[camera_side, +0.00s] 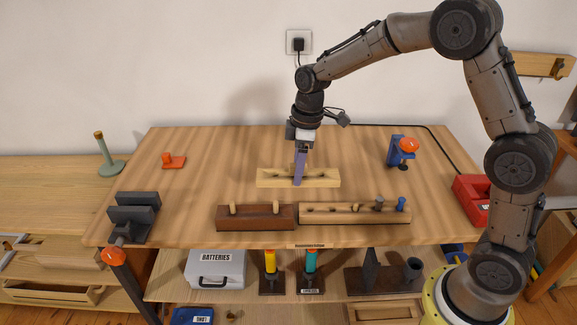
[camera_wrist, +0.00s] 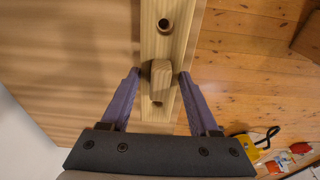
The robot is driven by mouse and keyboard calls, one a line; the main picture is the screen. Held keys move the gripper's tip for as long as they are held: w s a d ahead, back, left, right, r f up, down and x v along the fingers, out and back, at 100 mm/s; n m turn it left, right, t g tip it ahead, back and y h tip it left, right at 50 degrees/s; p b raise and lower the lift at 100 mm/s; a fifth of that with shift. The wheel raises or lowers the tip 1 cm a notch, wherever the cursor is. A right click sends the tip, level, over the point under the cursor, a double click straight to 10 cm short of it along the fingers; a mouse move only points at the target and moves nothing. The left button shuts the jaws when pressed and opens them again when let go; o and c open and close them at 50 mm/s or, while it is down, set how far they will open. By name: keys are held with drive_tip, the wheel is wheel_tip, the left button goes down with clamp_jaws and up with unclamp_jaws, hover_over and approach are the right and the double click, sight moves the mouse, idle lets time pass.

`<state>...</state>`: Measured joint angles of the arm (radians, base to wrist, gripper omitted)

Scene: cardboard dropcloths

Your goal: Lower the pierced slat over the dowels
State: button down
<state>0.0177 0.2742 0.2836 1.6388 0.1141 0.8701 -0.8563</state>
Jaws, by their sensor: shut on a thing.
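The pierced slat (camera_side: 270,178) is a pale wooden bar. In the wrist view the slat (camera_wrist: 166,50) shows a round hole near the top and a raised wooden knob in the middle. My gripper (camera_side: 298,180) is shut on the slat near its middle, one purple finger on each side; the gripper also shows in the wrist view (camera_wrist: 160,75). The dowels (camera_side: 233,208) (camera_side: 276,205) are two light pegs upright in a dark brown block (camera_side: 255,220), in front of and left of the slat. The slat is apart from them. Its height above the table is hard to tell.
A lighter block (camera_side: 340,215) with holes and two pegs stands right of the brown block. A dark vise (camera_side: 132,218) is at the table's left edge, a blue clamp (camera_side: 400,152) at the back right. An orange piece (camera_side: 174,161) lies back left.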

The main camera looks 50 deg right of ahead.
drive_tip(key=w+a+r, duration=0.1)
drive_tip(key=w+a, duration=0.5)
drive_tip(key=a, duration=0.3)
drive_tip(key=shift+w+a+r, duration=0.15)
drive_tip(key=shift+w+r, duration=0.05)
drive_tip(key=shift+r, duration=0.1)
drive_tip(key=shift+f, duration=2.75)
drive_tip(key=shift+f, duration=2.2)
drive_tip(key=shift+c, duration=0.2)
unclamp_jaws()
